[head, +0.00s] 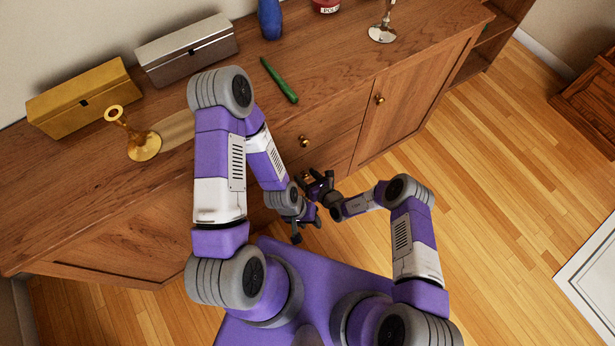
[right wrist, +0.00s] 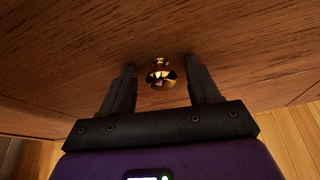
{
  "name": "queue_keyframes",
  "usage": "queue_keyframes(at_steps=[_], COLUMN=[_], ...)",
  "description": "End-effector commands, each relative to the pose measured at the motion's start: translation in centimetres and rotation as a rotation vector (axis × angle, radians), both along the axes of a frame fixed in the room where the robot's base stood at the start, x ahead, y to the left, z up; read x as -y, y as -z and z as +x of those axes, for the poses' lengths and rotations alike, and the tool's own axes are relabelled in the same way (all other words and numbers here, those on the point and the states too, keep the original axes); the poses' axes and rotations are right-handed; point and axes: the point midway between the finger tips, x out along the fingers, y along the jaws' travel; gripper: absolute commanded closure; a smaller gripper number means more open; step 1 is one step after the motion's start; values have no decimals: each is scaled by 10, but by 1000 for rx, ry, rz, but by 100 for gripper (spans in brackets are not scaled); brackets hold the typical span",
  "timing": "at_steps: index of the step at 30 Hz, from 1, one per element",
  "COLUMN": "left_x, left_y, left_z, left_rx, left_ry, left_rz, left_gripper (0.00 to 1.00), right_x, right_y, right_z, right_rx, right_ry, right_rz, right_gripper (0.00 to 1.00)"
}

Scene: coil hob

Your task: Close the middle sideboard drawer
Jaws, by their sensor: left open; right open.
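The wooden sideboard (head: 345,85) has a column of drawers in its middle. A brass knob (head: 304,141) shows on the upper drawer front. The middle drawer is largely hidden behind my arms and grippers in the head view; how far it stands out cannot be told. My right gripper (head: 317,184) is open at the drawer fronts. In the right wrist view a brass knob (right wrist: 161,74) on a wooden front lies between its two open fingers (right wrist: 160,84); contact is not clear. My left gripper (head: 307,228) is open and empty, just below the right one.
On the sideboard top are a gold box (head: 85,100), a silver box (head: 187,50), a brass candlestick (head: 138,140), a green stick-like object (head: 279,80), a blue vase (head: 270,20) and a silver candlestick (head: 383,28). A cupboard door (head: 405,95) is right of the drawers.

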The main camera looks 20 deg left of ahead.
Motion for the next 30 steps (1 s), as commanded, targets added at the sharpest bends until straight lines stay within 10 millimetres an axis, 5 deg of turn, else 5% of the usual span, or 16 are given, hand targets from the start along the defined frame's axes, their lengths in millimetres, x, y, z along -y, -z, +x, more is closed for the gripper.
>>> queue_keyframes(at_steps=[5,18,30], left_x=[0,0,0], left_y=[-4,-35,-35], left_z=[0,0,0], left_rx=[0,0,0], left_ry=[0,0,0], left_rz=[0,0,0], left_gripper=[58,58,58], right_x=[5,55,59], right_y=[-2,-27,-28], right_z=[-3,-35,-38], right_rx=[-3,-2,1], right_ry=[1,1,0], right_rz=[-1,-1,-1], right_gripper=[39,39,39])
